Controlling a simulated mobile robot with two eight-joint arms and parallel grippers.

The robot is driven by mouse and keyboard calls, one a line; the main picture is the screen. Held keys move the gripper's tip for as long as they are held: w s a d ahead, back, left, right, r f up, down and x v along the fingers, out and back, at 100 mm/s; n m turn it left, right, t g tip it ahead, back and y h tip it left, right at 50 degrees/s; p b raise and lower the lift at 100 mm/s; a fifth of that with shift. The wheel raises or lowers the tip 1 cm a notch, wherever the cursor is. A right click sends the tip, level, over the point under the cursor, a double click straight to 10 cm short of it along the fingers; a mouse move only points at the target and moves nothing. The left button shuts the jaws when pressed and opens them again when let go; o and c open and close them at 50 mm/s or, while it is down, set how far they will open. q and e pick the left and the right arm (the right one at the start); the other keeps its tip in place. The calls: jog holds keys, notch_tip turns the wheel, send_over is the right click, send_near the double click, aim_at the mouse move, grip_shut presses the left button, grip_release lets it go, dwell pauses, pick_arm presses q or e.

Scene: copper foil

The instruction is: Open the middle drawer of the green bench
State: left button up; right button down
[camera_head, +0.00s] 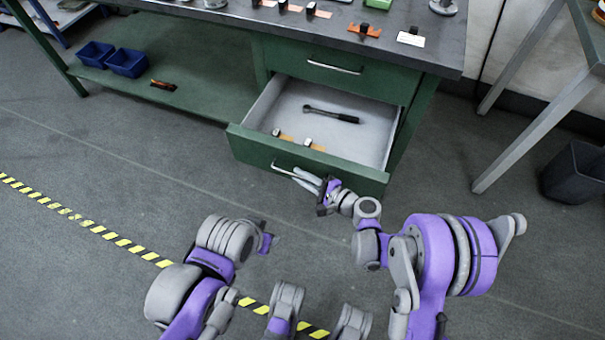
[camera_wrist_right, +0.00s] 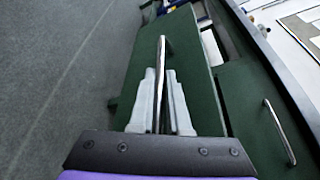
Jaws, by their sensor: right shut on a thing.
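The green bench (camera_head: 330,72) stands at the top of the head view. Its middle drawer (camera_head: 253,146) is pulled well out below a shut top drawer (camera_head: 385,82). A dark-handled tool (camera_head: 330,115) and a few small pieces lie in the open drawer. My right gripper (camera_head: 306,180) is shut on the metal handle of that drawer front. In the right wrist view the handle (camera_wrist_right: 162,75) runs between the two grey fingers (camera_wrist_right: 160,110). My left arm comes in at lower left, folded low; its fingertips do not show clearly (camera_head: 266,240).
Blue bins (camera_head: 127,62) and an orange-black tool (camera_head: 163,85) sit on the bench's lower shelf. A grey bin (camera_head: 575,172) and a metal-legged table (camera_head: 530,125) stand at right. Yellow-black tape (camera_head: 90,226) crosses the open floor at left.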

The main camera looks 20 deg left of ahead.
jog(key=c, duration=0.9)
grip_release()
jog(key=p+v, duration=0.1)
jog(key=v, duration=0.9)
jog(key=shift+s+d+r, duration=0.15)
jog(key=shift+d, duration=0.2)
